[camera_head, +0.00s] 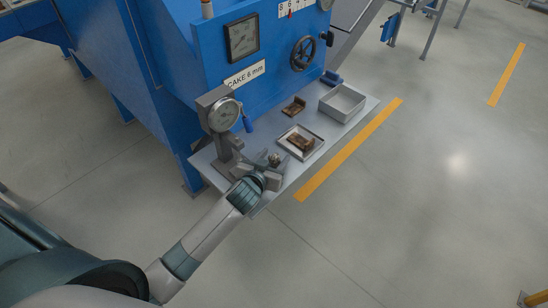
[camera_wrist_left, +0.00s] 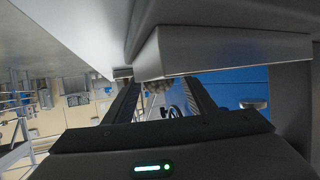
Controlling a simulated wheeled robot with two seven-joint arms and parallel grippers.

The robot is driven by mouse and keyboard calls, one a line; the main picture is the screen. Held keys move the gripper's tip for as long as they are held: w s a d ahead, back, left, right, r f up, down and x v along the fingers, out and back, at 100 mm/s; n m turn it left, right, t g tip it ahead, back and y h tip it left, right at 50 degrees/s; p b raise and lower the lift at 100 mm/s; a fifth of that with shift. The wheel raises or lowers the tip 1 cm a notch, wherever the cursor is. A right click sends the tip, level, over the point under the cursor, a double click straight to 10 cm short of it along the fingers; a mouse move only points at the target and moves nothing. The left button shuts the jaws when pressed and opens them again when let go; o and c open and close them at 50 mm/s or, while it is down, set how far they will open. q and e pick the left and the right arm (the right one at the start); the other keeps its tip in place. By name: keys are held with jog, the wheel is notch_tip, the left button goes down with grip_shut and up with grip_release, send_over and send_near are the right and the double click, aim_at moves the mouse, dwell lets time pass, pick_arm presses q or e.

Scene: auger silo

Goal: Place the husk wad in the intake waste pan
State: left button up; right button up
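My left gripper (camera_head: 262,173) is over the near end of the grey shelf, beside the dial gauge stand. Its two dark fingers (camera_wrist_left: 158,92) stand apart in the left wrist view, so it looks open. A small grey-brown lump (camera_head: 275,158), perhaps the husk wad, shows just beyond the fingertips. A shallow tray (camera_head: 314,154) holding a brown piece lies beyond the gripper. A deeper grey open box (camera_head: 343,104) stands further along. I cannot tell which is the intake waste pan.
The dial gauge stand (camera_head: 222,125) rises close to the left of my gripper. The blue machine (camera_head: 185,70) with a handwheel (camera_head: 303,53) backs the shelf (camera_head: 208,165). A brown block (camera_head: 293,107) lies near the machine. Open floor with a yellow line (camera_head: 350,150) is to the right.

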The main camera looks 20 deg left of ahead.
aim_at(273, 159)
pick_arm(q)
jog(key=shift+r, duration=0.2)
jog(key=shift+s+r, duration=0.15)
jog(key=shift+s, duration=0.45)
jog(key=v, duration=0.4)
jog(key=b+v, duration=0.1)
jog(key=v, duration=0.4)
jog(key=shift+s, duration=0.15)
jog(key=shift+s+r, duration=0.35)
jog(key=shift+s, duration=0.3)
pick_arm(e)
jog(key=w, duration=0.1)
jog(key=w+a, duration=0.1)
jog(key=w, duration=0.1)
jog(key=shift+w+a+r+t, duration=0.1)
jog(key=shift+a+r+t, duration=0.1)
jog(key=shift+r+t, duration=0.15)
jog(key=shift+s+f, duration=0.1)
jog(key=shift+s, duration=0.2)
